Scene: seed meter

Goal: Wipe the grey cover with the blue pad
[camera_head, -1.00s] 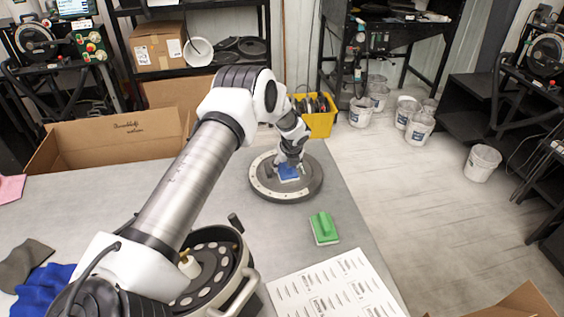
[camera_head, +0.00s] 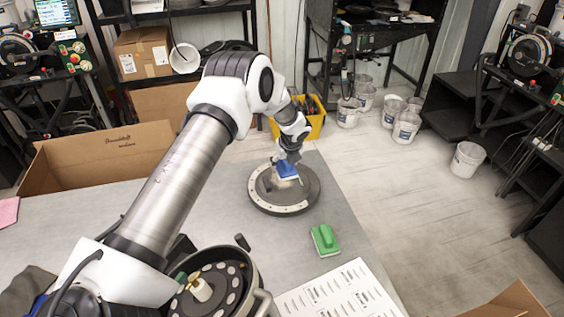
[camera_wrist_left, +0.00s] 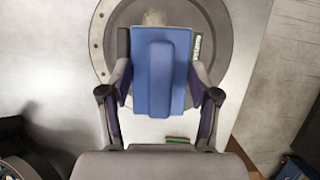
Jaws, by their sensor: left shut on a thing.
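The grey cover (camera_head: 312,190) is a round disc lying flat on the table, with a lighter ring and small holes around it. A pale tan smudge (camera_head: 290,183) shows on its surface, and also at the top of the wrist view (camera_wrist_left: 153,18). My left gripper (camera_head: 288,160) is shut on the blue pad (camera_head: 287,171), above the far part of the cover. The pad looks slightly raised and tilted. In the wrist view the blue pad (camera_wrist_left: 160,80) sits between the two fingers, its handle facing the camera, and hides part of the cover. My right gripper is out of view.
A green pad (camera_head: 325,241) lies near the cover on the grey table (camera_head: 120,200). A printed white sheet (camera_head: 335,295) and a round seed meter housing (camera_head: 232,268) are at the front. A yellow bin (camera_head: 312,122) stands beyond the table.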

